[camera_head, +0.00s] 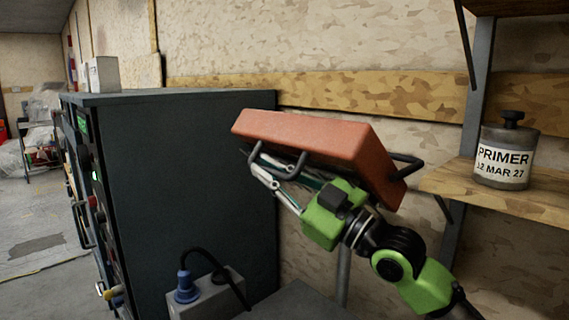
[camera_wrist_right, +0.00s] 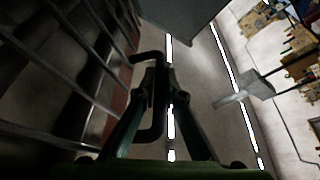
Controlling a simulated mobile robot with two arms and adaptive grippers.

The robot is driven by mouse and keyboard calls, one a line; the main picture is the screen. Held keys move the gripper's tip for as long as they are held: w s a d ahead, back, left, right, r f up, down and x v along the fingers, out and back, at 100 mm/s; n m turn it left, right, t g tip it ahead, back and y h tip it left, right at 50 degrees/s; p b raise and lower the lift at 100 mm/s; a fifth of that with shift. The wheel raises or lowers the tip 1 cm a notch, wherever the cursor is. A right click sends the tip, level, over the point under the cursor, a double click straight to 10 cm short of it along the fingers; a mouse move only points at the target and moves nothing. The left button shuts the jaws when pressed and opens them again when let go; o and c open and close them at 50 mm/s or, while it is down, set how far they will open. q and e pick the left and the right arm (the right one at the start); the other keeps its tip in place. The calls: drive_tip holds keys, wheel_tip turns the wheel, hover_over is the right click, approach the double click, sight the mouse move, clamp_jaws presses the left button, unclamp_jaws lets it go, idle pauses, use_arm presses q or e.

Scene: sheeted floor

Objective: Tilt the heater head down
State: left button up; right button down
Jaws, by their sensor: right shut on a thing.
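The heater head (camera_head: 310,134) is an orange-red box in the middle of the head view, held at a slant on a pole (camera_head: 343,272). A dark bar handle (camera_head: 297,166) is on its near lower edge, and another loop sticks out at its right end. My right gripper (camera_head: 270,172) reaches up from the lower right, under the near edge. In the right wrist view, its fingers (camera_wrist_right: 160,80) are shut on the black bent handle (camera_wrist_right: 158,122). The heater's barred front (camera_wrist_right: 70,75) fills the left of that view. My left gripper is not in view.
A dark cabinet (camera_head: 195,180) stands close on the left, with a grey box and blue plug (camera_head: 187,287) low in front. A wooden shelf (camera_head: 445,180) with a primer tin (camera_head: 503,158) is on the right. Open floor (camera_head: 45,215) shows at far left.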

drive_tip(key=shift+f, duration=0.6)
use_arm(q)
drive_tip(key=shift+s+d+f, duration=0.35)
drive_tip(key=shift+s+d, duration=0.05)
use_arm(e)
drive_tip(key=shift+f, duration=0.1)
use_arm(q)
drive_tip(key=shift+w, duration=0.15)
use_arm(e)
drive_tip(key=c, duration=2.1)
unclamp_jaws()
drive_tip(key=shift+c, duration=0.2)
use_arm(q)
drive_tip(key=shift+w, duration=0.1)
use_arm(e)
drive_tip(key=shift+s+d, duration=0.1)
drive_tip(key=v, duration=1.1)
drive_tip(key=shift+s+d, duration=0.25)
